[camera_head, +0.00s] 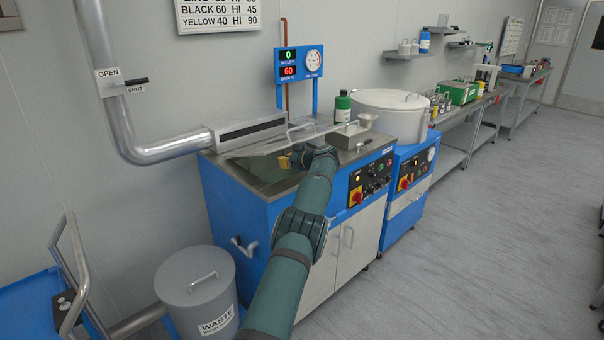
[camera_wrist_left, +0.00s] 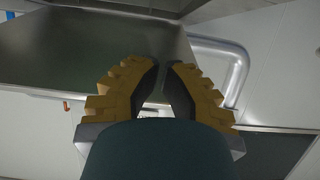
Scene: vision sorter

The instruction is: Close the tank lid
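The tank (camera_head: 252,177) is set in the steel top of a blue cabinet, and its dark opening shows at the front left. The tank lid (camera_head: 262,149) is a thin grey sheet with a bar handle, raised and tilted over the opening. My left gripper (camera_head: 285,162), with yellow fingers, is over the opening, just in front of and below the lid. In the left wrist view, a broad grey sheet, apparently the lid's underside (camera_wrist_left: 75,50), lies beyond the fingertips (camera_wrist_left: 165,65). The fingers are close together with a narrow gap and nothing visible between them. Contact is unclear. My right gripper is out of view.
A slotted metal duct (camera_head: 250,130) runs behind the tank and joins a large pipe (camera_head: 105,80). A green bottle (camera_head: 342,106) and a white round vessel (camera_head: 390,112) stand to the right. A grey waste bin (camera_head: 198,295) stands at the front left. The floor at right is clear.

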